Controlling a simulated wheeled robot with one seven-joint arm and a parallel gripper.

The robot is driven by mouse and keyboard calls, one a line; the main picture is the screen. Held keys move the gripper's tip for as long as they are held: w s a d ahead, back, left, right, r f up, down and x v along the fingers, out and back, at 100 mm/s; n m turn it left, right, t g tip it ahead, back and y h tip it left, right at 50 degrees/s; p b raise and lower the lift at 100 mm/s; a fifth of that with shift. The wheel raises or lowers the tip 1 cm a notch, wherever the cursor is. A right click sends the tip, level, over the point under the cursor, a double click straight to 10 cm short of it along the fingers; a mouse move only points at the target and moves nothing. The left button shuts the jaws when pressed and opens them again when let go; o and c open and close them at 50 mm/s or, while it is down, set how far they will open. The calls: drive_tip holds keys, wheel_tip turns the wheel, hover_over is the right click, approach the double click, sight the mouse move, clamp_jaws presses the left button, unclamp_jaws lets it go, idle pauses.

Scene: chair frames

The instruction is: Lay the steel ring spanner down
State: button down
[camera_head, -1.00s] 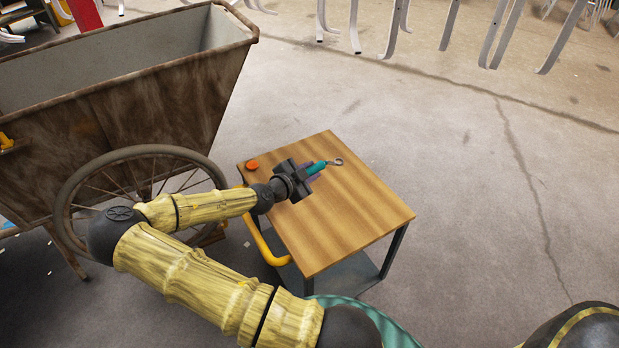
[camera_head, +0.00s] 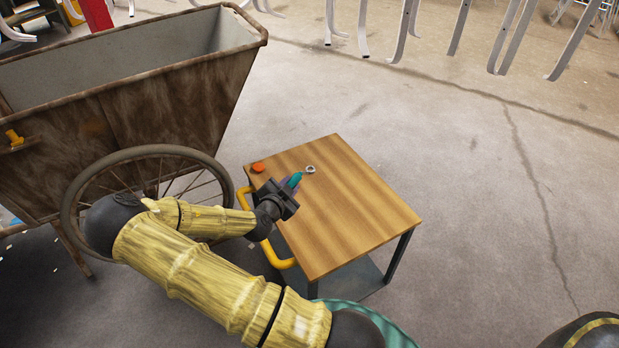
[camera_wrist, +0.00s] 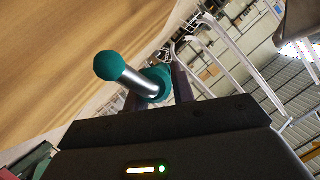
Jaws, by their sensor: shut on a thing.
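My gripper (camera_head: 288,190) is shut on the steel ring spanner (camera_head: 295,180), above the left part of the wooden table top (camera_head: 350,210). The spanner's teal grip shows just past my jaws in the head view. A small grey ring (camera_head: 310,169) shows just beyond the grip, apparently the spanner's ring end; I cannot tell whether it touches the table. In the wrist view, a steel shaft with teal ends (camera_wrist: 140,83) sits between the fingers of my gripper (camera_wrist: 157,90), with the wooden top (camera_wrist: 60,60) to the left.
An orange-red round piece (camera_head: 258,168) lies near the table's left corner. A yellow handle (camera_head: 270,250) runs along the table's left side. A rusty cart (camera_head: 150,120) with a spoked wheel stands to the left. The middle and right of the table top are clear.

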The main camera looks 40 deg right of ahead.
drive_tip(key=w+a+r+n+t+y, duration=0.1)
drive_tip(key=w+a+n+t+y, duration=0.1)
drive_tip(key=a, duration=0.8)
drive_tip(key=w+a+r+n+t+y, duration=0.1)
drive_tip(key=a+n+y, duration=0.4)
drive_tip(key=a, duration=0.5)
drive_tip(key=w+t, duration=0.1)
drive_tip(key=t, duration=0.1)
drive_tip(key=shift+w+n+t+y, duration=0.25)
drive_tip(key=shift+n+t+y, duration=0.05)
drive_tip(key=shift+n+t, duration=0.1)
drive_tip(key=shift+a, duration=0.1)
